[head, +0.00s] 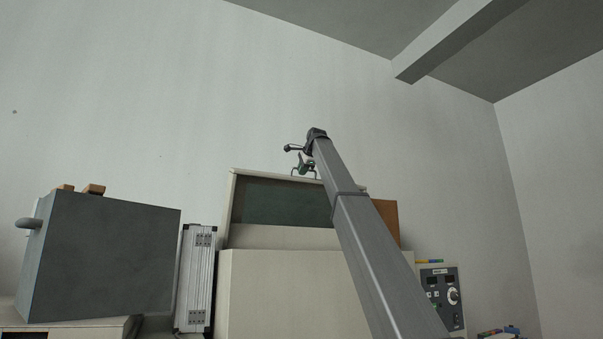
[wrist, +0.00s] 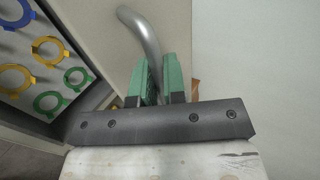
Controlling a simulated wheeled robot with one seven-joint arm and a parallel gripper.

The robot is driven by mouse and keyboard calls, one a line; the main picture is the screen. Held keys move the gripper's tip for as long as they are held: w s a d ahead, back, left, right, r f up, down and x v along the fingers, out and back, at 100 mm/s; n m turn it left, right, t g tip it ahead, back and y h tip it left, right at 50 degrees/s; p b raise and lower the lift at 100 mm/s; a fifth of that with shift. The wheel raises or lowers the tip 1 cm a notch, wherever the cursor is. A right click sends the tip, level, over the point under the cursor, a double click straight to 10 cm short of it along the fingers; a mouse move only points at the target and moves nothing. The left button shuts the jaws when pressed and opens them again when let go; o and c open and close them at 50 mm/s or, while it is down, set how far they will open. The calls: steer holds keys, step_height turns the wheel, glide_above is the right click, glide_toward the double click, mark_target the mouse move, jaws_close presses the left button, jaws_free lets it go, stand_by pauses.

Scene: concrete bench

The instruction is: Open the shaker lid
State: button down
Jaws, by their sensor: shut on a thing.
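The shaker (head: 265,290) is a cream box in the middle of the head view. Its lid (head: 283,204), cream with a dark window, stands tilted up above the body. My gripper (head: 304,166) is at the lid's top edge. In the wrist view, the green fingers of my gripper (wrist: 161,82) are shut on the curved grey metal lid handle (wrist: 142,36). The fingers hide the handle's lower end. Blue, yellow and green rings (wrist: 47,48) show on a pale plate at the left of the wrist view; I cannot tell whether through the window or beside it.
A dark grey cabinet (head: 105,255) with brown blocks on top stands at the left. A silver case (head: 195,280) stands upright between it and the shaker. A control box with a dial (head: 443,296) is at the right. The wall area above the shaker is clear.

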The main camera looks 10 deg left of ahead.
steer(key=shift+f, duration=0.1)
steer(key=c, duration=1.2)
jaws_free()
